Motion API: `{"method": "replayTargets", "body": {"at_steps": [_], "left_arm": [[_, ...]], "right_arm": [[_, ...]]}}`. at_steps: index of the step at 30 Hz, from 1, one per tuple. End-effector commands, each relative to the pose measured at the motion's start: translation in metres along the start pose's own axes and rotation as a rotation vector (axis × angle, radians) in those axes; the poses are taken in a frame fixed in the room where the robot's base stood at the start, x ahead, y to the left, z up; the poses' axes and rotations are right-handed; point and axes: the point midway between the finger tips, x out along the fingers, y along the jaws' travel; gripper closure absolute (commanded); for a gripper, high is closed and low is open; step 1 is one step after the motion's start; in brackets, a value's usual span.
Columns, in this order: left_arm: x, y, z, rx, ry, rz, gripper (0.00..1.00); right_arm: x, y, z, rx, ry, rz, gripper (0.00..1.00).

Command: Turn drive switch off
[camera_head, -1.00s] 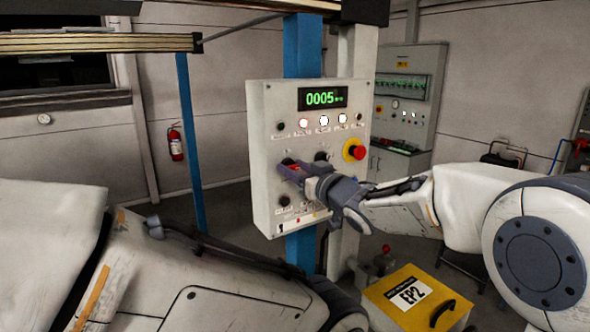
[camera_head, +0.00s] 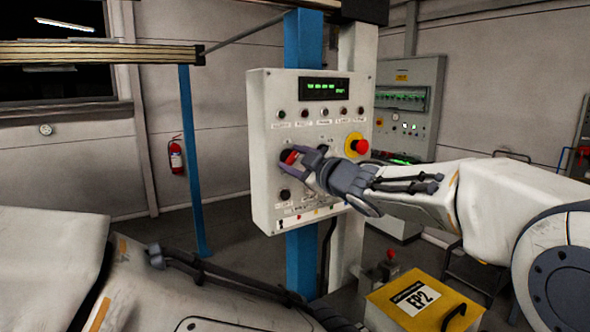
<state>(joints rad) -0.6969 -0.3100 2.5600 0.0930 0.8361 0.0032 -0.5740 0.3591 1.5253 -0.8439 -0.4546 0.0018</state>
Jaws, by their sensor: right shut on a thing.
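The control panel (camera_head: 262,110) is a pale box on a blue post, with a dark display (camera_head: 323,88) showing green dashes. A switch with a red handle (camera_head: 289,157) sits at the left of the panel's middle row. I take it for the drive switch, but its label is too small to read. My right gripper (camera_head: 297,159) is shut on this red handle, its fingers covering part of it and the panel behind. My left arm crosses the lower left; its gripper does not show.
A red emergency button (camera_head: 360,147) on a yellow ring is on the panel, just above my right wrist. Below stands a yellow EP2 box (camera_head: 387,294). A grey cabinet (camera_head: 425,75) is behind, and a fire extinguisher (camera_head: 176,157) hangs on the left wall.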

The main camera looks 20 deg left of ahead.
Motion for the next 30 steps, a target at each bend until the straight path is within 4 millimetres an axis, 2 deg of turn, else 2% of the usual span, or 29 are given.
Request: {"method": "replayTargets", "body": {"at_steps": [3,18,30], "left_arm": [[0.011,-0.001,0.001,0.001,0.000,0.000,1.00],[0.037,-0.003,0.002,0.003,0.000,0.000,1.00],[0.047,-0.003,0.003,0.003,0.000,0.000,1.00]], "right_arm": [[0.000,-0.003,0.002,-0.111,0.001,0.001,1.00],[0.000,-0.004,0.003,-0.557,-0.001,0.000,1.00],[0.000,-0.004,0.002,-0.760,-0.001,-0.001,1.00]]}}
